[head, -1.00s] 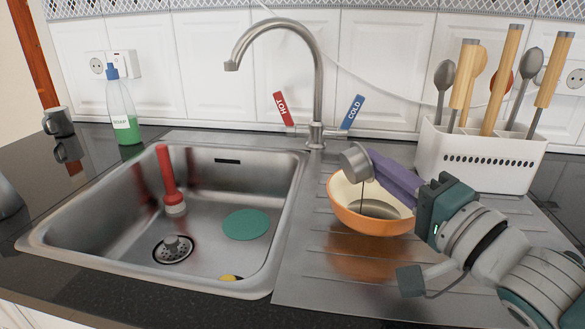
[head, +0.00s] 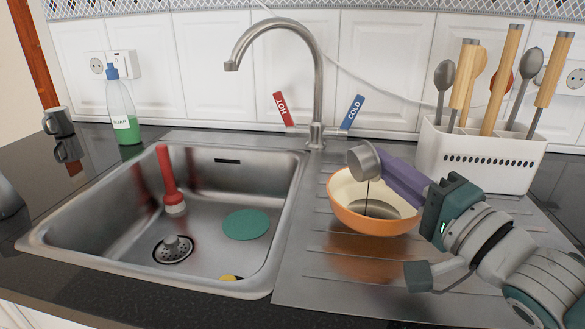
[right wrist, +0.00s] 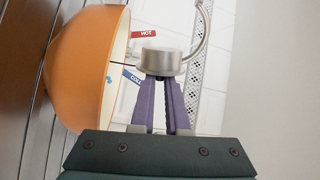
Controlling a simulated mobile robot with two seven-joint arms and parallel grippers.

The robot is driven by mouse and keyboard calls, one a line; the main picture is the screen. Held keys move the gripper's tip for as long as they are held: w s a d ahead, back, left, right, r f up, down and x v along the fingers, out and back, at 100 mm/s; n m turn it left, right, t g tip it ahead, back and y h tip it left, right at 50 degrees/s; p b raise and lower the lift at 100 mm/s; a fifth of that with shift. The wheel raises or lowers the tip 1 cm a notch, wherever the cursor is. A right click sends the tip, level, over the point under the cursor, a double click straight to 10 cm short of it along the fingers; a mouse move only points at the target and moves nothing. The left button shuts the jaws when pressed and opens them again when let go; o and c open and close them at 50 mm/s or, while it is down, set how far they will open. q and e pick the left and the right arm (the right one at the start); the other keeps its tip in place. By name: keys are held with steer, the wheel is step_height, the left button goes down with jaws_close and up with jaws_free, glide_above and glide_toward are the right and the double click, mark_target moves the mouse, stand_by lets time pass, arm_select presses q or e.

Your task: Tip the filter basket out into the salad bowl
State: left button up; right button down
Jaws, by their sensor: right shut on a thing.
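The filter basket (head: 363,161) is a small round metal cup, held tilted above the salad bowl. It also shows at the fingertips in the right wrist view (right wrist: 160,62). A thin dark strand runs from it down into the bowl. The salad bowl (head: 372,222), orange outside and cream inside, stands upright on the ridged steel drainboard. Its inside shows a greyish round area, but I cannot tell what it is. My right gripper (head: 384,166), with purple fingers, is shut on the filter basket, above the bowl's rim. My left gripper is out of view.
The tap (head: 318,90) stands behind. A white utensil holder (head: 470,160) stands close behind my right gripper. A soap bottle (head: 123,112) is far left.

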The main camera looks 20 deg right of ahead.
steer(key=shift+d+m, duration=0.2)
steer(key=shift+m, duration=0.3)
stand_by(0.3)
